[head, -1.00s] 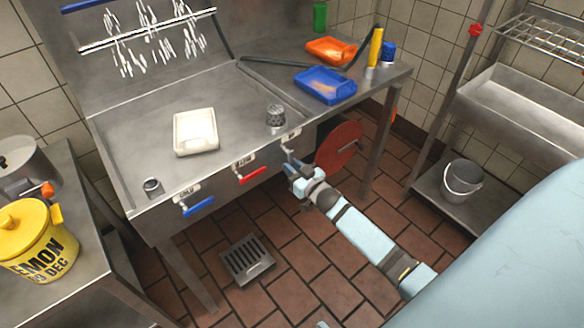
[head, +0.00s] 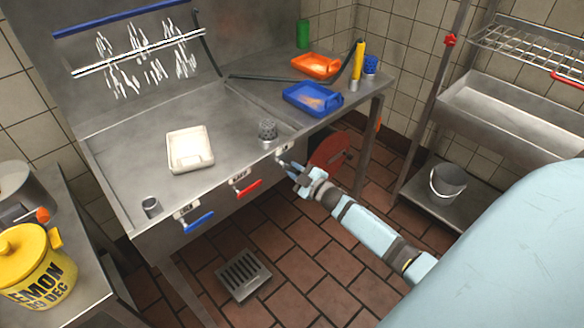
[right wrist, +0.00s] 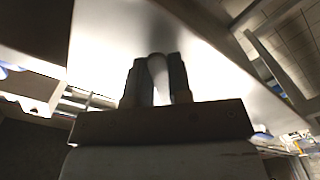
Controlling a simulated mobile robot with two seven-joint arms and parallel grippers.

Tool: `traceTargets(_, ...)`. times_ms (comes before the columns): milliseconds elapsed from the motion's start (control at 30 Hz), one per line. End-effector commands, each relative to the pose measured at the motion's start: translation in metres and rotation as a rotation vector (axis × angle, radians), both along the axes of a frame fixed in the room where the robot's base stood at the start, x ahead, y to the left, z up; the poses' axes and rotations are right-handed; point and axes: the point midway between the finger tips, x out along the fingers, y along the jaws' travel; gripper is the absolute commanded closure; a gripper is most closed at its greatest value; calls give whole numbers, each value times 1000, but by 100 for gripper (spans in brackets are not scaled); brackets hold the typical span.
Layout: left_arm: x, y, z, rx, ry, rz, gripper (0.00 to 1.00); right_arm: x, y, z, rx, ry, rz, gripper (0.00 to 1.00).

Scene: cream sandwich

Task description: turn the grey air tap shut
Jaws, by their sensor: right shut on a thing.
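The grey air tap (head: 284,157) is on the front of the steel sink bench, right of the red-handled and blue-handled taps. My right gripper (head: 287,167) reaches up to it from the lower right, and the gripper partly hides its handle. In the right wrist view the two dark fingers (right wrist: 156,80) are closed on a pale, rounded handle end (right wrist: 158,72) between them. How far the handle is turned cannot be told. My left gripper is not in view.
The red tap handle (head: 248,187) and blue tap handle (head: 199,222) stick out to the left along the bench front. A red disc (head: 329,150) is under the bench, right of the gripper. Brown tiled floor with a drain grate (head: 243,275) lies below.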

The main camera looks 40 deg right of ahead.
Motion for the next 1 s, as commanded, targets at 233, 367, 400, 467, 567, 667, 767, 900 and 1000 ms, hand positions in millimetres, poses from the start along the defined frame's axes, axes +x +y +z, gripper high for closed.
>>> traceTargets(233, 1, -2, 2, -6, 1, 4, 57, 0, -8, 10, -233, -19, 1, 100)
traceTargets(367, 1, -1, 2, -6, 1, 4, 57, 1, -11, 15, -356, -28, 0, 100)
traceTargets(400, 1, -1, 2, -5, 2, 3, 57, 1, -12, 17, -393, -31, 0, 100)
traceTargets(467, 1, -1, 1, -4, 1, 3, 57, 1, -13, 20, -446, -35, 0, 100)
traceTargets(567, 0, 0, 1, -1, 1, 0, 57, 1, -14, 24, -529, -42, -1, 100)
traceTargets(667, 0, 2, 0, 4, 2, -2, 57, 1, -15, 27, -605, -48, 0, 100)
traceTargets(767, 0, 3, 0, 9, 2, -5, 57, 1, -15, 31, -667, -53, 1, 100)
traceTargets(900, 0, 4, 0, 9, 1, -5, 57, 1, -16, 34, -736, -59, -1, 100)
traceTargets(1000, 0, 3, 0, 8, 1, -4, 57, 1, -16, 36, -771, -60, 0, 100)
